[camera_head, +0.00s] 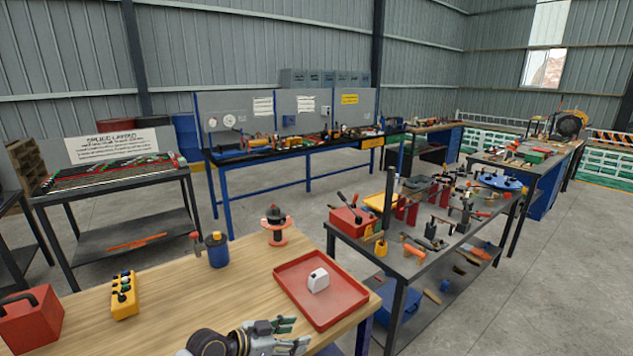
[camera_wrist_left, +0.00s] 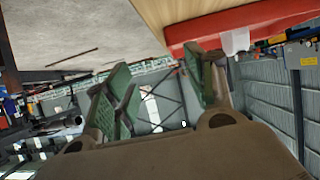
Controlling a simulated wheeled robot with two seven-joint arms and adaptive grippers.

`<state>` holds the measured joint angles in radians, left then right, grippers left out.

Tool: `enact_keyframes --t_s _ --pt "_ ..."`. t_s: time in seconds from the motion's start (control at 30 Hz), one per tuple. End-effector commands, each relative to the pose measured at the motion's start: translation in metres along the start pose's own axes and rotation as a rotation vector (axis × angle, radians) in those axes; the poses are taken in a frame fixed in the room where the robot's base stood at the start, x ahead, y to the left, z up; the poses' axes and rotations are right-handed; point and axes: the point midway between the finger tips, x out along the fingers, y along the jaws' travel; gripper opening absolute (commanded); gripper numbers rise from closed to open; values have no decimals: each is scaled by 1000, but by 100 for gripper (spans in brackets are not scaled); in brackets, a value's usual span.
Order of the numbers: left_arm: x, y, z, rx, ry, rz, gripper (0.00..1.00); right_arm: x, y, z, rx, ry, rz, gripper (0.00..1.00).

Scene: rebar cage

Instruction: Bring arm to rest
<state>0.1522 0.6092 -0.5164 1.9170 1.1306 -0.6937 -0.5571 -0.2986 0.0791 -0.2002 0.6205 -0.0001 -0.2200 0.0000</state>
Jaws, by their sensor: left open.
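My left gripper (camera_head: 296,334) shows at the bottom of the head view, low at the front edge of the wooden table (camera_head: 180,290). Its fingers point right and are apart with nothing between them. In the left wrist view its two green-padded fingers (camera_wrist_left: 165,95) are spread and empty. A red tray (camera_head: 345,309) lies on the table just beyond the gripper, with a white block (camera_head: 318,280) in it. The tray's red edge (camera_wrist_left: 245,25) also shows at the top of the left wrist view. My right gripper is not in view.
On the wooden table stand a yellow button box (camera_head: 124,295), a blue canister (camera_head: 217,250), an orange-and-black spool (camera_head: 275,226) and a red case (camera_head: 30,318). A dark tool table (camera_head: 400,262) stands to the right. Bare floor (camera_head: 540,280) lies beyond it.

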Motion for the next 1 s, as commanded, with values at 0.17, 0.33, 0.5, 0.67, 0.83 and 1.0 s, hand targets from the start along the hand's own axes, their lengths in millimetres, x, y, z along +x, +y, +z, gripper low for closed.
enact_keyframes --t_s 0.17,0.33,0.5,0.67,0.83,1.0 --pt "-1 22 11 -14 -44 9 55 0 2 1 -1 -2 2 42" --pt "-6 47 28 -41 -114 1 55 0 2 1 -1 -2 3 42" --pt "-18 64 46 -80 -195 -33 55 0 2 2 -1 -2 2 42" --pt "-35 75 65 -132 -277 -86 55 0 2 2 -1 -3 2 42" --pt "-59 82 86 -203 -369 -161 55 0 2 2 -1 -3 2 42" --pt "-90 85 111 -292 -470 -257 55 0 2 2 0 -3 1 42"
